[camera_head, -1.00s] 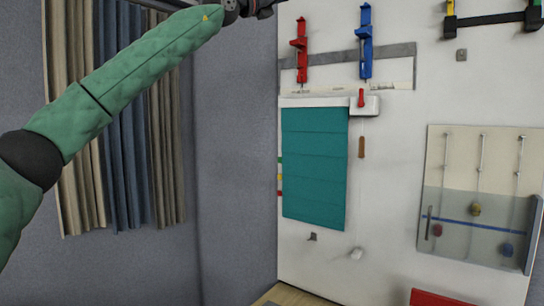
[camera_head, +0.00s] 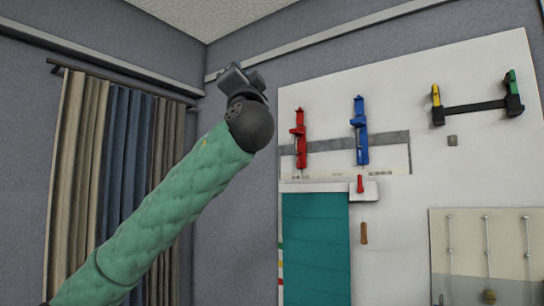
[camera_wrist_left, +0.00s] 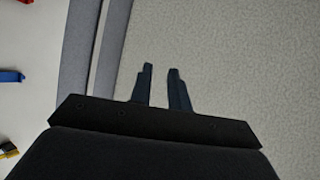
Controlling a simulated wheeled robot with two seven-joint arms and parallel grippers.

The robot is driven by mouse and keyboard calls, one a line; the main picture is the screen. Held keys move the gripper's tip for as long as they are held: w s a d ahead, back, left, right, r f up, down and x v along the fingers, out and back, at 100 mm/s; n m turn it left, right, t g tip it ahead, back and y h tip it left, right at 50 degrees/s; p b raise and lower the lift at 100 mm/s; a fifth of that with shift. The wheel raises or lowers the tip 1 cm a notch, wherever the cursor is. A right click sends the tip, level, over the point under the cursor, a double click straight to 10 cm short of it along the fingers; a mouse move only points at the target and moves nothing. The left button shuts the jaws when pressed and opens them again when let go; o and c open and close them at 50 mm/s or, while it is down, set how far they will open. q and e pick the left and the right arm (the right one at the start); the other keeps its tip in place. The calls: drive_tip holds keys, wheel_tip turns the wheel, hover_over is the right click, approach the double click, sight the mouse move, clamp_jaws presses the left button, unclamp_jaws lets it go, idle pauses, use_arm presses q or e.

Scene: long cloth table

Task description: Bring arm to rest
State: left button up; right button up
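My left arm (camera_head: 165,215), in a green quilted sleeve, rises from the lower left in the head view. Its wrist ends in a dark round joint (camera_head: 250,122) with the left gripper (camera_head: 240,76) above it, raised high in front of the wall corner. In the left wrist view the gripper's two dark fingers (camera_wrist_left: 160,75) stand apart with a narrow gap between them and nothing held. The pale ceiling or wall surface lies behind them. My right gripper is in neither view.
A white board (camera_head: 400,200) on the wall right of the arm carries a red clamp (camera_head: 300,138), a blue clamp (camera_head: 360,130), a black bar (camera_head: 475,107) and a teal blind (camera_head: 315,250). Curtains (camera_head: 125,150) hang at left. The gripper appears clear of all these.

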use_arm(q)
drive_tip(key=w+a+f+g+h, duration=0.1)
drive_tip(key=w+f+g+h, duration=0.15)
drive_tip(key=f, duration=0.95)
drive_tip(key=w+a+f+g+h, duration=0.1)
drive_tip(key=w+f+g, duration=0.15)
drive_tip(key=f, duration=0.85)
drive_tip(key=w+a+f+g+h, duration=0.15)
drive_tip(key=f+g, duration=0.25)
drive_tip(key=f, duration=0.8)
drive_tip(key=s+a+f+n+g+h, duration=0.1)
drive_tip(key=s+f+g+h, duration=0.15)
drive_tip(key=f, duration=1.25)
drive_tip(key=s+a+f+g+h, duration=0.1)
drive_tip(key=s+f+g, duration=0.25)
drive_tip(key=f, duration=1.15)
drive_tip(key=s+a+f+n+g, duration=0.1)
drive_tip(key=s+f+g, duration=0.1)
drive_tip(key=s+f, duration=0.6)
drive_tip(key=s+a+f+g, duration=0.1)
drive_tip(key=s+f+g, duration=0.15)
drive_tip(key=f, duration=0.95)
drive_tip(key=s+a+f+n+g, duration=0.1)
drive_tip(key=s+a+f, duration=0.1)
drive_tip(key=s+f, duration=0.65)
drive_tip(key=s+f+g, duration=0.5)
drive_tip(key=s+f, duration=1.2)
drive_tip(key=s, duration=0.3)
drive_tip(key=shift+s+d+f+n, duration=0.2)
drive_tip(key=shift+n, duration=0.2)
